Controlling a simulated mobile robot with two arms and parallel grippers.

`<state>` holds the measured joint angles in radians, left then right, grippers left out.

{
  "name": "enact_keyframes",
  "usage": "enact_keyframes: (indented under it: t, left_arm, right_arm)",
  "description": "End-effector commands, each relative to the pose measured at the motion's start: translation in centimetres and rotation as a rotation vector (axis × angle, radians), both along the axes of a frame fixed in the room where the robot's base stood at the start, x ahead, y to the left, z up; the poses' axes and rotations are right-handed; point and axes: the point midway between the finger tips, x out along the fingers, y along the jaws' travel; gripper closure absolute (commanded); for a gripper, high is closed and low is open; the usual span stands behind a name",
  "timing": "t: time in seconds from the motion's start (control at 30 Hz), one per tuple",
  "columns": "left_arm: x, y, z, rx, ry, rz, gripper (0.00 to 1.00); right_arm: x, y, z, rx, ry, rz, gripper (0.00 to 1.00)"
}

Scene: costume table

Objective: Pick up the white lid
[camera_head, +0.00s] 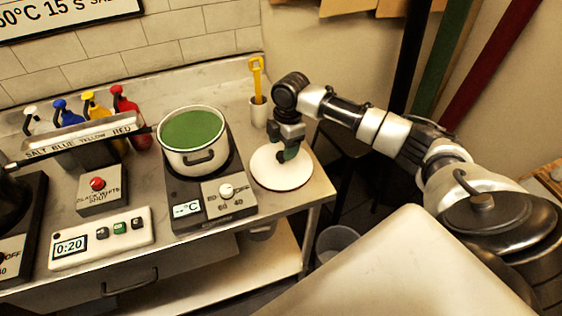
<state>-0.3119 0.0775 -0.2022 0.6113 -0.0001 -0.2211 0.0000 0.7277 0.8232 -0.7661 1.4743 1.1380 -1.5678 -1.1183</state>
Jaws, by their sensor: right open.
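The white lid (296,176) is a flat round disc with a dark rim. It lies on the metal table at its right end, next to the hot plate. My right gripper (289,155) points down over the middle of the lid, and its fingers hide the lid's centre. I cannot tell if the fingers touch it or stand around a knob. The right gripper is open. My left gripper is not in view.
A white pot (193,163) with green liquid stands on the hot plate (211,205) left of the lid. A timer box (101,240), a button box (103,196) and several coloured bottles are further left.

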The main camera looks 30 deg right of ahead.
Motion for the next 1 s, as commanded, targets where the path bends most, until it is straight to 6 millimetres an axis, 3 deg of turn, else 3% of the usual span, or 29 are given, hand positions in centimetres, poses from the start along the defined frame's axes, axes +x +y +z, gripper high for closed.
enact_keyframes:
  t: [0.13, 0.3, 0.57, 0.93, 1.0]
  left_arm:
    - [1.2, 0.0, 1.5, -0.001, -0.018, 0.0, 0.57]
    - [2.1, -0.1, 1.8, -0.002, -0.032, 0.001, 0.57]
    - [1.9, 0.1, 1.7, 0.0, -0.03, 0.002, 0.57]
    - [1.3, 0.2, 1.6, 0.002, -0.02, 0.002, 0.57]
    - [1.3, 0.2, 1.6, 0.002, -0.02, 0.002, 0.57]
  right_arm:
    - [-0.1, 0.4, -2.1, 0.0, 0.005, 0.001, 0.36]
    - [-0.1, 0.6, -4.1, -0.001, 0.003, 0.0, 0.36]
    - [0.0, 0.6, -4.4, -0.001, 0.0, 0.0, 0.38]
    - [0.0, 0.5, -4.3, -0.001, 0.0, 0.0, 0.94]
    - [0.0, 0.5, -4.3, -0.001, -0.001, 0.0, 0.95]
